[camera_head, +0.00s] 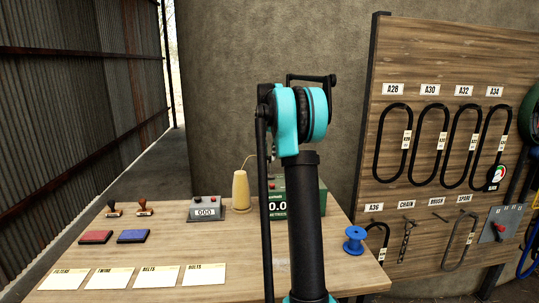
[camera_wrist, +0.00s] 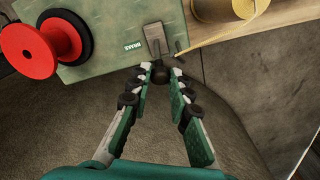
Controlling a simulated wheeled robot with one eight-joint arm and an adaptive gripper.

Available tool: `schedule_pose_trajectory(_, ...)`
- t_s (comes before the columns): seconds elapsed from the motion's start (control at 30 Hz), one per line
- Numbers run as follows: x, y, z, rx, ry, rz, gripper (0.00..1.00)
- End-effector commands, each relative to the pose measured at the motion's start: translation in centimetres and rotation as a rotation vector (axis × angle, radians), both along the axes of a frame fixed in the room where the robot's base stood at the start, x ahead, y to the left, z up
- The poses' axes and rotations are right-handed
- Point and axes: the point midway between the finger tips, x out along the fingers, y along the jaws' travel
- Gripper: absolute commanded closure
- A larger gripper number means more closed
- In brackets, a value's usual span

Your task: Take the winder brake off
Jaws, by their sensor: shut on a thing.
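The green winder box (camera_wrist: 115,30) fills the upper left of the wrist view, with a small white label (camera_wrist: 132,46) that seems to read BRAKE. Beside the label is a grey brake lever (camera_wrist: 154,36) with a dark round knob (camera_wrist: 159,77) at its end. My gripper (camera_wrist: 160,72) is shut on the knob, one fingertip on each side. A red spool (camera_wrist: 28,50) stands on the winder at left. In the head view, the green winder (camera_head: 306,191) with its number display is partly hidden behind my arm, and my gripper is hidden.
A yellow twine cone (camera_head: 241,191) stands left of the winder, beside a grey counter box (camera_head: 206,209). A blue spool (camera_head: 354,240) is at the table's right edge. Stamps, ink pads and labelled cards lie at left. A wooden board (camera_head: 450,60) with hanging belts stands at right.

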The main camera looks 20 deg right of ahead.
Motion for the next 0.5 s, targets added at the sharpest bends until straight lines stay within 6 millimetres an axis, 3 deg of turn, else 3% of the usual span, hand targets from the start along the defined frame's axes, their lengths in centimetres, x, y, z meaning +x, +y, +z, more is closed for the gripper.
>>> schedule_pose_trajectory(0.5,-0.81,0.24,0.3,-0.022,-0.108,0.0,1.0)
